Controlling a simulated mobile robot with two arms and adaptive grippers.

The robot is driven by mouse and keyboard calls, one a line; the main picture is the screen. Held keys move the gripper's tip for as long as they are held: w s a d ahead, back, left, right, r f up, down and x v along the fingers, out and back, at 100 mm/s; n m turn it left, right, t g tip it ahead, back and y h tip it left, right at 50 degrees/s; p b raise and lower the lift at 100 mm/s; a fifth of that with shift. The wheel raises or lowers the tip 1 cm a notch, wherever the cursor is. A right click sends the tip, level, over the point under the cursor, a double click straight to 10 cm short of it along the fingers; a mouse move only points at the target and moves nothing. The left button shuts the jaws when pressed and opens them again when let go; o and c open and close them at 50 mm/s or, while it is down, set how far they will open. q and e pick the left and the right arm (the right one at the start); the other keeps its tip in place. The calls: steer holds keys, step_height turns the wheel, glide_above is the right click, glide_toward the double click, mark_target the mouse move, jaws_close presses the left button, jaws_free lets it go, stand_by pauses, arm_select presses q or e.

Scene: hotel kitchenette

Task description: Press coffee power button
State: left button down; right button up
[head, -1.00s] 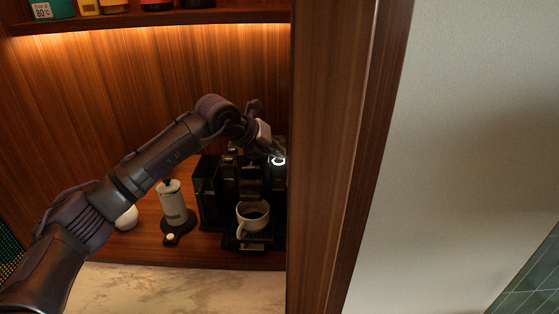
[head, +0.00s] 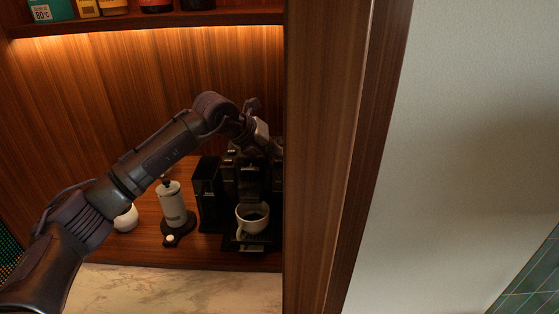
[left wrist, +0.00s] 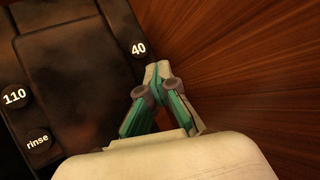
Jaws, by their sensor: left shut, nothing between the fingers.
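The black coffee machine (head: 248,180) stands in the wooden niche with a white cup (head: 252,218) of dark liquid under its spout. In the left wrist view its dark top (left wrist: 75,75) carries round buttons: "110" (left wrist: 14,97), "rinse" (left wrist: 37,140) and "40" (left wrist: 139,48). None is marked as power. My left gripper (left wrist: 159,70) is shut and empty, its tips just below the "40" button; I cannot tell whether they touch the machine. In the head view my left gripper (head: 274,149) is over the machine's upper right, partly dark and hard to make out. My right gripper is not in view.
A wooden panel (head: 325,150) stands close to the right of the machine and hides part of it. A grey-white grinder (head: 171,203) and a white round object (head: 127,218) stand to the left. A shelf (head: 150,19) with containers is above. The marble counter (head: 180,290) in front is clear.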

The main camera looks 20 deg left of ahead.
mark_target(274, 161)
arm_select(q)
step_height(274, 161, up, 6)
steer(key=p, duration=0.2)
steer(key=shift+f+p, duration=0.1)
steer(key=shift+p, duration=0.25)
steer(key=shift+a, duration=0.1)
steer(key=shift+f, duration=0.1)
